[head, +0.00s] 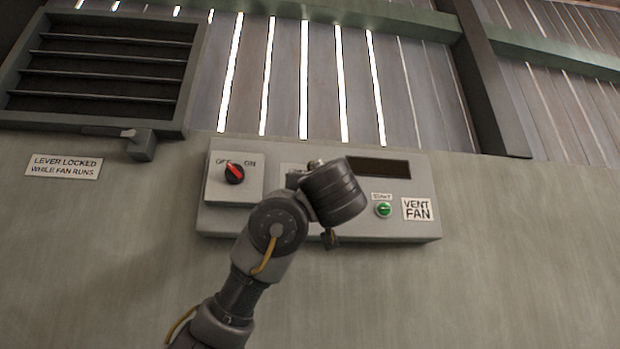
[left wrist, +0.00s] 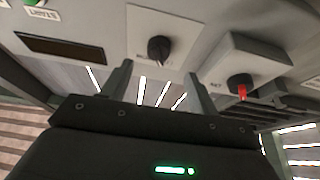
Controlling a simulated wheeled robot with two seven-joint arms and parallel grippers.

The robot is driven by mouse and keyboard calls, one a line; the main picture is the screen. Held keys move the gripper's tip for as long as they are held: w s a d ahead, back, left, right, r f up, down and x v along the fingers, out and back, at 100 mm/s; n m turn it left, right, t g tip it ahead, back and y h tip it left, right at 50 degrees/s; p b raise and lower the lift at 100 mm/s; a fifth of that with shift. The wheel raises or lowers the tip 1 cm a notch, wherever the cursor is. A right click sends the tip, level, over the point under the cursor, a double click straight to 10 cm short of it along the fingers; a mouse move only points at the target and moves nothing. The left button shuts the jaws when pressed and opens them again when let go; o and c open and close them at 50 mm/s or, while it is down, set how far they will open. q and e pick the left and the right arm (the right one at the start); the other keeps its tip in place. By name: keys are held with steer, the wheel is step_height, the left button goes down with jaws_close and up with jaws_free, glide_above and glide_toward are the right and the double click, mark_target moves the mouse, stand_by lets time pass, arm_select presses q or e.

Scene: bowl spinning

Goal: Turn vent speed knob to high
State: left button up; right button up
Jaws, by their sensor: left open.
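The black vent speed knob (left wrist: 158,50) sits on a light plate in the left wrist view, its small label partly covered. Its setting cannot be read. My left gripper (left wrist: 158,72) is open, its two fingers pointing toward the panel on either side of the knob in the picture. Whether they touch it cannot be told. In the head view my left arm covers the middle of the grey vent fan panel (head: 420,228), hiding most of the knob area and the fingers. My right gripper is not in view.
A red-marked OFF/ON knob (head: 234,173) is on the panel's raised left part. A dark display (head: 380,167) and green START button (head: 383,209) are to the right. A louvered vent (head: 100,70) and lever (head: 140,143) are at upper left. The wall right of the panel is clear.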

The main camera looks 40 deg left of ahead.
arm_select(q)
steer(key=p+x, duration=0.5)
steer(key=x, duration=0.3)
steer(key=shift+r, duration=0.15)
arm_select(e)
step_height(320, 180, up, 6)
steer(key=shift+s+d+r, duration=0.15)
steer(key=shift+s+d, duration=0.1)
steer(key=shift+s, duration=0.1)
arm_select(q)
steer(key=shift+w, duration=0.1)
steer(key=c, duration=1)
steer(key=shift+o, duration=0.2)
steer(key=shift+s+a+r+m+t+h+b, duration=0.1)
steer(key=shift+m+t+h+b, duration=0.7)
steer(key=shift+m, duration=1.9)
steer(key=shift+s+a+m+t+h+b, duration=0.1)
steer(key=shift+m+t+h+b, duration=0.15)
steer(key=shift+m+h+b, duration=1.8)
steer(key=shift+s+a+r+m+t+h+b, duration=0.15)
steer(key=shift+m+t+h, duration=0.35)
steer(key=shift+m, duration=2.85)
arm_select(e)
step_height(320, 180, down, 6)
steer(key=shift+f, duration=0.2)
arm_select(q)
steer(key=shift+d+f, duration=0.1)
